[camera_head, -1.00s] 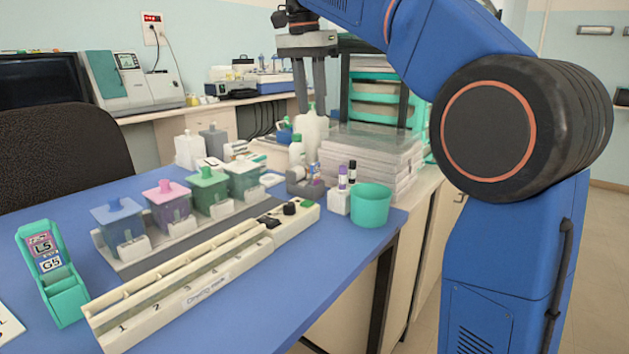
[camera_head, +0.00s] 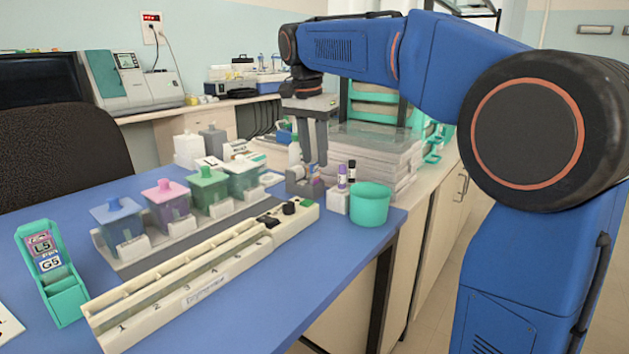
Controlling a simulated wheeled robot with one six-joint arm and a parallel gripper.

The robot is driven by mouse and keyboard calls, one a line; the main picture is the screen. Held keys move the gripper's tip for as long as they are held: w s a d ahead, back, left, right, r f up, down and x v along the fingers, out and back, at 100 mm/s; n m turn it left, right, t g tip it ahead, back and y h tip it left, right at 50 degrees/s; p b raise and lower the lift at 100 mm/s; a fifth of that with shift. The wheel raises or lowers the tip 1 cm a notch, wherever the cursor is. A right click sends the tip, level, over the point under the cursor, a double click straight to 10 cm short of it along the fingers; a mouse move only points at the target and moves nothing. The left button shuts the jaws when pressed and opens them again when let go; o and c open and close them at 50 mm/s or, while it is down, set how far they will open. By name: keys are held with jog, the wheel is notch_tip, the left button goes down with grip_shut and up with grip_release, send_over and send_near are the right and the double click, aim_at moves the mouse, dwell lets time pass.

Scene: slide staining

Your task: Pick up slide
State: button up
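I cannot make out a separate glass slide. A green holder (camera_head: 66,298) stands at the left of the blue table, with labelled pieces marked L5 and G5 (camera_head: 46,252) in it; whether these are slide ends I cannot tell. My gripper (camera_head: 315,163) points down at the table's far right corner, far from the green holder. Its two grey fingers are apart with a narrow gap, and I see nothing held between them. The fingertips overlap a small grey device (camera_head: 297,181) in the picture; I cannot tell whether they touch it.
A long cream numbered tray (camera_head: 190,283) lies in front. A teal cup (camera_head: 371,205) sits near the right edge.

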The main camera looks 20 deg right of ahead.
aim_at(314, 163)
jog(key=shift+w+d+f, duration=0.1)
jog(key=shift+w+f, duration=0.05)
jog(key=shift+f, duration=0.7)
jog(key=shift+w+f, duration=0.1)
jog(key=shift+f, duration=0.7)
grip_shut()
